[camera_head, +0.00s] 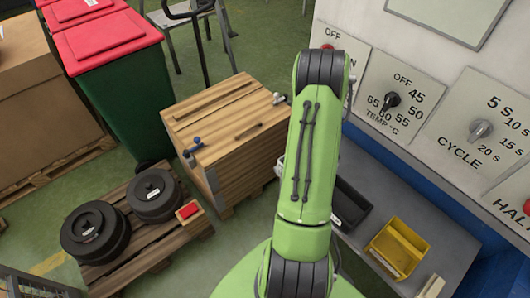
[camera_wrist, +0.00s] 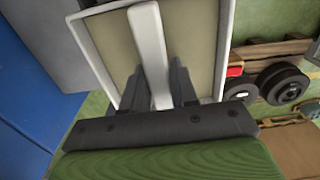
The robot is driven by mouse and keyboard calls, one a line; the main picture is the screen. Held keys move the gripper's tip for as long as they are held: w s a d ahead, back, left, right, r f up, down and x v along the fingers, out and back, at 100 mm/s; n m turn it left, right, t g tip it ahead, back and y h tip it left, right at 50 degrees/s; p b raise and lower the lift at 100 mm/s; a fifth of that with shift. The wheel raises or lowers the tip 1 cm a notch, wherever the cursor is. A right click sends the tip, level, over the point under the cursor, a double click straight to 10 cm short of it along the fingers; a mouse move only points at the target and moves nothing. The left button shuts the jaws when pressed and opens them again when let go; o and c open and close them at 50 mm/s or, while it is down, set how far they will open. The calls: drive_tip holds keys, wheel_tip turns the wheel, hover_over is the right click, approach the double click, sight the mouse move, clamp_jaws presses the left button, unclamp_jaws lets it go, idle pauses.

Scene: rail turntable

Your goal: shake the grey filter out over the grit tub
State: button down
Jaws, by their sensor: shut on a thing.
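My gripper (camera_wrist: 155,88) is shut on the light grey middle bar of the grey filter (camera_wrist: 148,50) in the wrist view. The filter has a pale grey frame around beige panels and fills the upper middle of that view. In the head view my green arm hides both the gripper and the filter. I cannot tell for sure which container is the grit tub. A dark open tray (camera_head: 350,208) with a white label and a yellow bin (camera_head: 397,249) stand on the grey bench, right of my arm.
A wooden crate (camera_head: 228,125) stands left of my arm. A green bin with a red lid (camera_head: 105,42) is behind. A control panel (camera_head: 440,100) with knobs stands over the bench.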

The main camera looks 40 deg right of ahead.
drive_tip(key=s+d+r+p, duration=0.1)
drive_tip(key=s+d, duration=0.2)
drive_tip(key=s, duration=0.4)
drive_tip(key=s+d+r+p, duration=0.1)
drive_tip(key=s+d+p, duration=0.1)
drive_tip(key=s, duration=0.5)
drive_tip(key=w+a+f+g+h+b, duration=0.1)
drive_tip(key=w+f+g+h+b, duration=0.1)
drive_tip(key=g+h+b, duration=0.5)
drive_tip(key=w+a+f+g+h+b, duration=0.2)
drive_tip(key=f+g+h+b, duration=0.3)
drive_tip(key=g+b, duration=0.5)
drive_tip(key=shift+f+h+b, duration=0.3)
drive_tip(key=shift+h+b, duration=1)
drive_tip(key=shift+b, duration=1.9)
